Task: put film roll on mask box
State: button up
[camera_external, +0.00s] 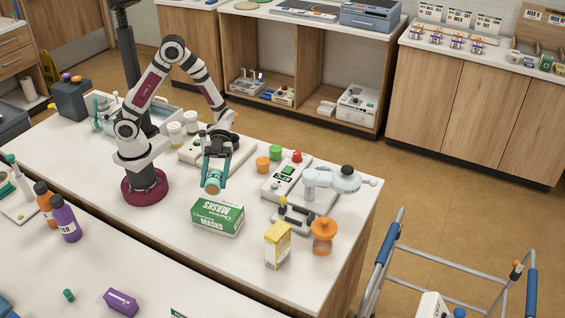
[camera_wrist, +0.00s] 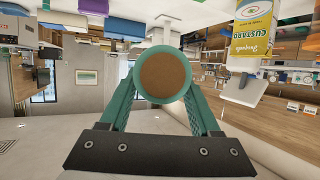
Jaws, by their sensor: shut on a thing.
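The film roll (camera_external: 212,187) is a short round piece with a brown end. My gripper (camera_external: 213,177) points down and is shut on it. The wrist view shows the brown round end of the film roll (camera_wrist: 166,76) between the two teal fingers of my gripper (camera_wrist: 165,88). The mask box (camera_external: 218,217) is a green and white carton lying on the white table. The film roll is held behind the box and slightly left of its middle; its exact height above the box is hard to tell. I cannot make out the mask box in the wrist view.
A yellow custard box (camera_external: 277,244) stands right of the mask box; it also shows in the wrist view (camera_wrist: 250,32). An orange-topped jar (camera_external: 322,236) and a grey device (camera_external: 332,180) stand further right. Orange (camera_external: 262,164) and green (camera_external: 275,152) items sit behind. The table left of the mask box is clear.

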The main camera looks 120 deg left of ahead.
aim_at(217, 207)
jog(key=f, duration=0.8)
jog(key=shift+s+d, duration=0.1)
jog(key=shift+s, duration=0.15)
jog(key=o, duration=1.5)
jog(key=shift+c, duration=0.2)
